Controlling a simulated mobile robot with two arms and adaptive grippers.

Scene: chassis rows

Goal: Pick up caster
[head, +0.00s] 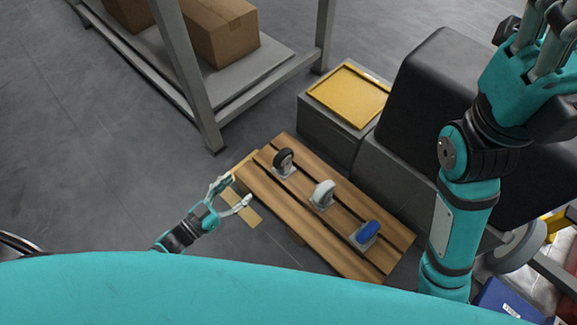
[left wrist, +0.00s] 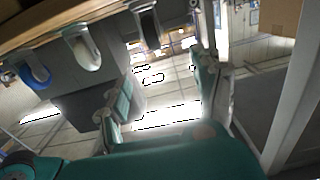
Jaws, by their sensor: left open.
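Three casters stand in a row on a slatted wooden pallet (head: 265,187) in the head view: a black-wheeled one (head: 284,158), a grey-wheeled one (head: 323,193) and a blue-wheeled one (head: 368,230). My left gripper (head: 232,190) is open and empty just left of the pallet, apart from all casters and closest to the black one. In the left wrist view my fingers (left wrist: 168,82) are spread with nothing between them. The black (left wrist: 148,25), grey (left wrist: 85,52) and blue (left wrist: 35,75) casters show along the top left there. My right gripper (head: 545,50) is raised at the upper right, partly cut off.
A grey box with a yellow top (head: 348,93) stands behind the pallet, beside a large black case (head: 432,88). A metal rack (head: 250,83) with cardboard boxes (head: 222,30) stands at the top. The grey floor (head: 90,150) at left is clear.

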